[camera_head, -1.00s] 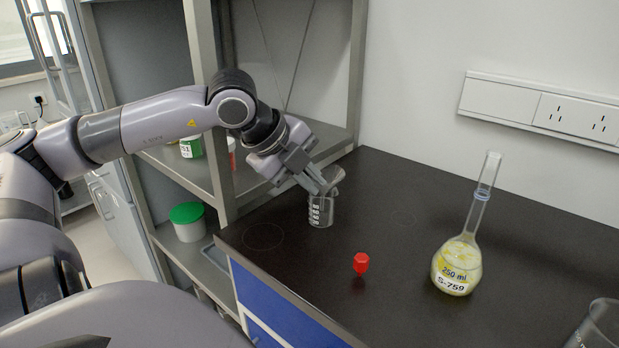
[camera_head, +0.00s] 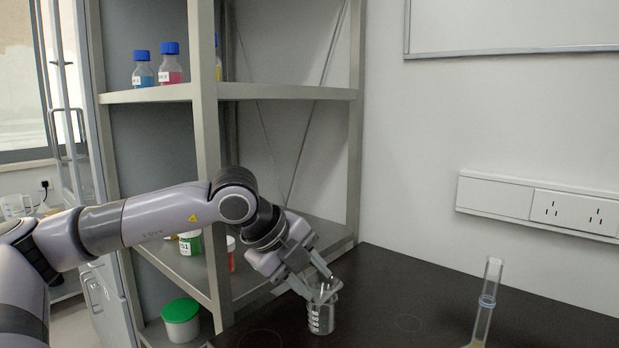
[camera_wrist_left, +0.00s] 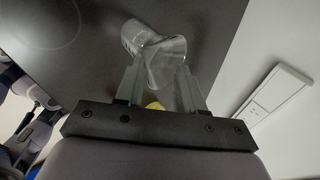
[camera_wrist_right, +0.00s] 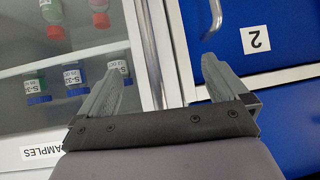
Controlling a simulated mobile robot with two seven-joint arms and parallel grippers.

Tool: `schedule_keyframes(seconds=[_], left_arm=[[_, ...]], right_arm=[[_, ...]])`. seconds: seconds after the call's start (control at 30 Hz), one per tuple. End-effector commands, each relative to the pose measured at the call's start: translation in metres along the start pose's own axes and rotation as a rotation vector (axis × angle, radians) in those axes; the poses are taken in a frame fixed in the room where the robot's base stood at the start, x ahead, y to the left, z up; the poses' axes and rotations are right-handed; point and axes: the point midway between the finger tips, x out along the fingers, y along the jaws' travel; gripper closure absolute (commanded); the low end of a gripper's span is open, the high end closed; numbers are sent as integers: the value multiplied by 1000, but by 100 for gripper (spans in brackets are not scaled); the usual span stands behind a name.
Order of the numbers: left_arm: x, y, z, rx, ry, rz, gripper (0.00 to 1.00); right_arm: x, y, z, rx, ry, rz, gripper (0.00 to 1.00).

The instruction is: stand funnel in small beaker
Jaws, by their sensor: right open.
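The clear small beaker (camera_head: 321,318) stands upright on the dark bench, with white marks on its side. The clear funnel (camera_head: 328,291) is at the beaker's mouth, its wide part just above the rim. Its stem is hard to make out through the glass. My left gripper (camera_head: 318,284) has its fingers on either side of the funnel and appears shut on it. In the left wrist view the funnel (camera_wrist_left: 166,62) fills the gap between the fingertips, with the beaker (camera_wrist_left: 138,38) beyond. My right gripper (camera_wrist_right: 165,85) is open and empty, facing a cabinet front.
A grey shelf unit (camera_head: 205,150) with bottles rises behind my left arm. The bench (camera_head: 420,300) between beaker and flask is clear. Blue drawers (camera_wrist_right: 225,30) show near my right gripper.

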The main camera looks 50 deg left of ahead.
Motion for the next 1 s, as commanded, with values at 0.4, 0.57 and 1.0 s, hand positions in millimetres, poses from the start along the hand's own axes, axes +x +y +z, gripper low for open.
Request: schedule_keyframes(seconds=[0.4,0.57,1.0], left_arm=[[-86,-64,-4,6,-12,-22,62],[-117,-86,-5,5,-13,-26,62],[-153,-112,-8,7,-9,-28,62]], right_arm=[[-9,-1,-13,0,6,2,0],[-12,0,-15,-4,4,5,0],[-14,2,-10,-7,-5,11,0]])
